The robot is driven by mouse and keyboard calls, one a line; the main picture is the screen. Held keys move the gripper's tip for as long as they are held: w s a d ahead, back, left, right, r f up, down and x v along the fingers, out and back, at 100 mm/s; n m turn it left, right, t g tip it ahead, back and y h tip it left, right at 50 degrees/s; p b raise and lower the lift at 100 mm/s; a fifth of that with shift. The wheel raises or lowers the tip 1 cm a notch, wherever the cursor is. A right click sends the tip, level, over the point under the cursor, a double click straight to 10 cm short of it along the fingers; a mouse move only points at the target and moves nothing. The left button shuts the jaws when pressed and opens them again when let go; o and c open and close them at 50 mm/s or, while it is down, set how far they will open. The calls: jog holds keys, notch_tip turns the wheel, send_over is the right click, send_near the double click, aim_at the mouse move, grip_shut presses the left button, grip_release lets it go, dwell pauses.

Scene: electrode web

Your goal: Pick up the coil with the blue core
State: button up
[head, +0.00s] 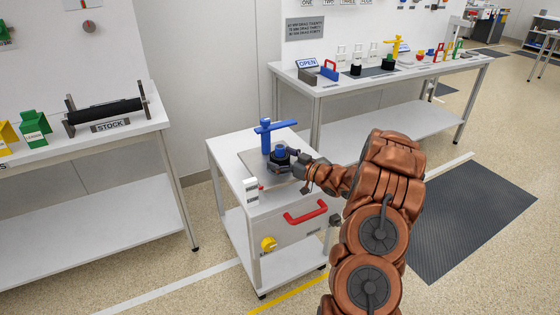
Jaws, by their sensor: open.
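A small dark piece with a blue centre (281,151), which looks like the coil with the blue core, sits upright on the white cart's top (250,196). A blue T-shaped post (265,136) stands just behind and to the left of it. My gripper (294,162) comes in from the right at the coil's height. It is open. Its fingers are dark and small against the coil, so I cannot tell whether they are around it or only beside it. The coil's lower right side is partly hidden by the gripper.
The cart carries a small white upright piece (251,190) and a red handle (305,212). A back bench (360,82) holds several fixtures, including a yellow post (394,46). A left bench (90,139) holds a black roll (104,111). Open floor lies between.

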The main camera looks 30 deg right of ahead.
jog(key=c, duration=1.5)
jog(key=shift+c, duration=0.3)
jog(key=shift+r, duration=0.1)
